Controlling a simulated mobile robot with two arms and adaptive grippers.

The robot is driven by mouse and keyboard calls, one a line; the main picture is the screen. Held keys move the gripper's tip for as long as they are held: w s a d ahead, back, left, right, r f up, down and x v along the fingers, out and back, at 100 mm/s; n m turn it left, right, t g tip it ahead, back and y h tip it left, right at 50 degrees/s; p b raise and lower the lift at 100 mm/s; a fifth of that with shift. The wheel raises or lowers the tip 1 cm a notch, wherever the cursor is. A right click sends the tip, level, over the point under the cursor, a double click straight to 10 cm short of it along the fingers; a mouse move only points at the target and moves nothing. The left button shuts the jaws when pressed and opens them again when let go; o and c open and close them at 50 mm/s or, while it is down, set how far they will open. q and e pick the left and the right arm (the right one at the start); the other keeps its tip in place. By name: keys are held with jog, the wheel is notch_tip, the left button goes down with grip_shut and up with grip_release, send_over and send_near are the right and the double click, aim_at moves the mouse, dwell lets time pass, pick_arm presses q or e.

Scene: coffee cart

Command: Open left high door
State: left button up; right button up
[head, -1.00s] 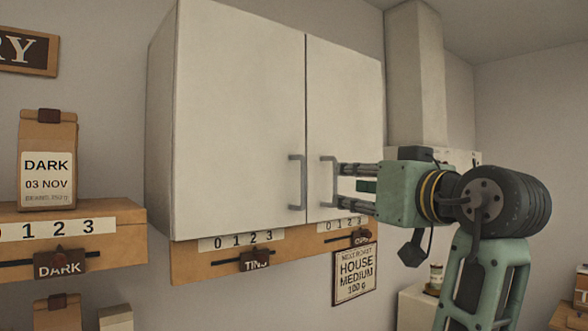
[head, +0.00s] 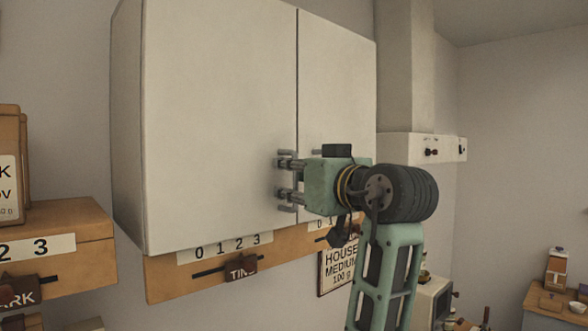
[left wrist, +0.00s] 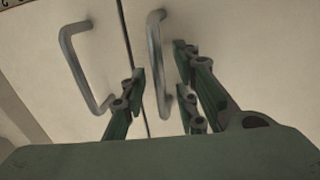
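The white wall cabinet has a left door (head: 220,110) and a right door (head: 337,90), both closed. My left gripper (head: 282,180) is at the left door's bar handle (head: 286,208), near the door's lower right edge. In the left wrist view this handle (left wrist: 156,62) stands between the two spread fingers of the gripper (left wrist: 160,84), with gaps showing. The right door's handle (left wrist: 76,66) lies outside the fingers there; in the head view it is mostly hidden behind the gripper. My right gripper is not in view.
A wooden rail with a TINS slider (head: 243,270) runs under the cabinet. A HOUSE MEDIUM sign (head: 340,268) hangs below, partly behind my arm. A counter (head: 555,310) with small items is at the lower right.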

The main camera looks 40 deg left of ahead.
pick_arm(q)
jog(key=shift+a, duration=0.1)
jog(key=shift+d, duration=0.25)
jog(key=shift+r, duration=0.1)
jog(key=c, duration=0.3)
grip_shut()
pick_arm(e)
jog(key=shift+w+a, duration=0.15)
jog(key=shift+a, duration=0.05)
